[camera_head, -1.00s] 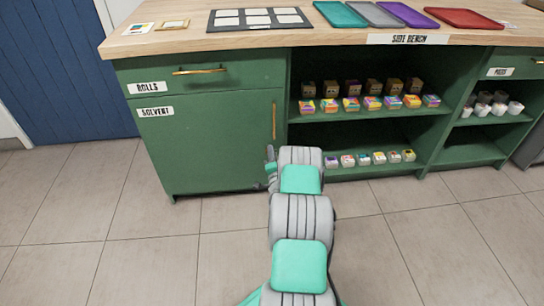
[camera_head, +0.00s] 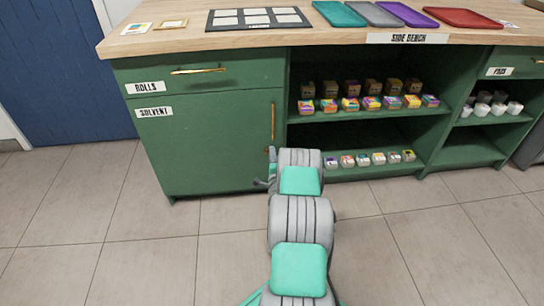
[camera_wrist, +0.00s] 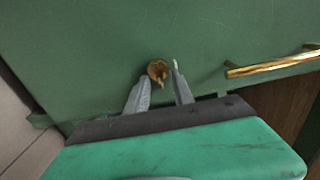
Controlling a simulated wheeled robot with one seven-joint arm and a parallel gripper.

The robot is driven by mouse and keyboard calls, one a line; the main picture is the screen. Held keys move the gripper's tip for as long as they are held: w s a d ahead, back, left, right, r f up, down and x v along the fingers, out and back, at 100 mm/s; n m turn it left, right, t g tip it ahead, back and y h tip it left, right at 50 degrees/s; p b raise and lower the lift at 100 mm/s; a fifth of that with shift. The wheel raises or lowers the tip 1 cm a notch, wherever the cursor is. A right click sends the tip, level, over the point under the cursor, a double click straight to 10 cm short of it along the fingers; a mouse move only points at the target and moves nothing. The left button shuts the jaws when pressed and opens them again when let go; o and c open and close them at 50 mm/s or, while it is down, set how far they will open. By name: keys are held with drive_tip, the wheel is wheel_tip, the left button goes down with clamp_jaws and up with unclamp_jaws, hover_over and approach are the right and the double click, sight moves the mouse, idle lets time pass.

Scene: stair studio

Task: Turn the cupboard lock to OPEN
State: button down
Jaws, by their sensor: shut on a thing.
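The cupboard lock (camera_wrist: 154,67) is a small round brass piece with a protruding turn-piece, on the green door in the wrist view. My gripper (camera_wrist: 160,73) is shut on it, with one grey finger on each side. In the head view my gripper (camera_head: 268,168) is at the lower right of the green cupboard door (camera_head: 210,145) labelled SOLVENT, and my arm hides the lock. The door sits flush in its frame. No OPEN mark is legible, so the lock's setting cannot be told.
A brass bar handle (camera_wrist: 275,65) stands right of the lock in the wrist view. Open shelves (camera_head: 365,115) with several small boxes lie to the right. The bench top (camera_head: 340,41) carries trays. The tiled floor (camera_head: 130,240) is clear at the left.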

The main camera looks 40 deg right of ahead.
drive_tip(key=shift+w, duration=0.1)
drive_tip(key=c, duration=1.1)
unclamp_jaws()
drive_tip(key=p+v, duration=0.1)
drive_tip(key=v, duration=0.7)
drive_tip(key=shift+w, duration=0.1)
